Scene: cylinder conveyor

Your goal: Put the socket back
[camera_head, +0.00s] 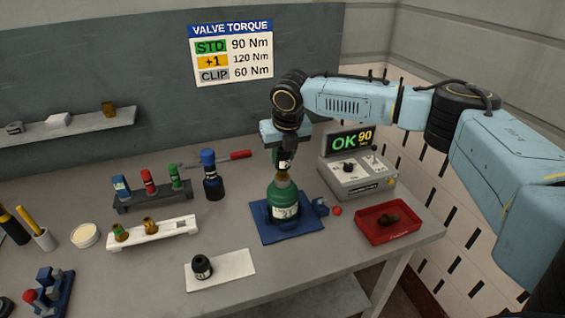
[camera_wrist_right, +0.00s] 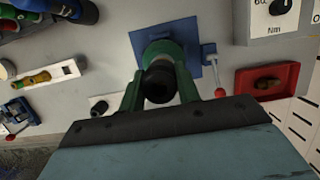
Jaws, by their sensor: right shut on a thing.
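My right gripper (camera_head: 284,165) is above the green cylinder (camera_head: 285,199), which stands upright in a blue fixture (camera_head: 265,228). In the right wrist view the gripper (camera_wrist_right: 158,90) is shut on a dark round piece (camera_wrist_right: 158,86), seen end-on, directly over the cylinder. It looks like a black socket; whether it touches the valve on top, I cannot tell. Another short black piece (camera_head: 202,267) stands on a white mat (camera_head: 236,266) in front. A dark rack (camera_head: 152,204) at left holds blue, red and green-topped pieces. My left gripper is not in view.
A tester (camera_head: 358,178) reading OK 90 and a red tray (camera_head: 390,224) with dark brown pieces stand to the right. A white holder (camera_head: 155,234) carries brass valves. A dark blue-topped tool (camera_head: 210,176) stands behind. The bench front right of the mat is clear.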

